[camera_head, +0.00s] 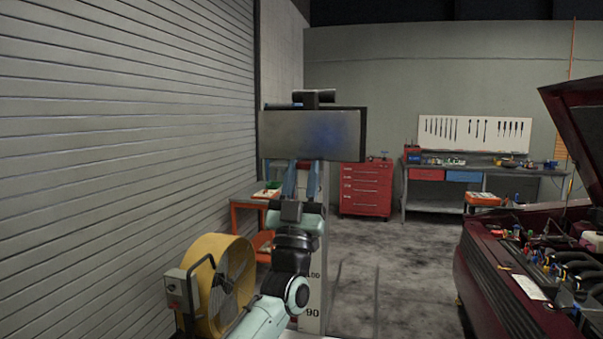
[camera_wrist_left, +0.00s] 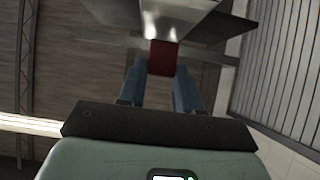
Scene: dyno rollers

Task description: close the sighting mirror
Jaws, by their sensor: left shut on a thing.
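A wide grey panel (camera_head: 310,132) with a blurred blue sheen stands on a post marked with a number scale; it appears to be the sighting mirror. Its face is roughly upright in the head view. My left gripper (camera_head: 302,168) reaches up from below to its lower edge, with blue fingers. In the left wrist view, my left gripper (camera_wrist_left: 160,68) is shut on a red tab (camera_wrist_left: 162,57) beneath grey metal parts (camera_wrist_left: 180,20). The panel's attachment is hidden. My right gripper is not in view.
A yellow fan (camera_head: 218,270) stands at the lower left near the ribbed shutter (camera_head: 120,120). A dark red car (camera_head: 500,285) with its hood up is at the right. A red tool cabinet (camera_head: 365,190) and workbench (camera_head: 430,187) stand behind. The floor between post and car is clear.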

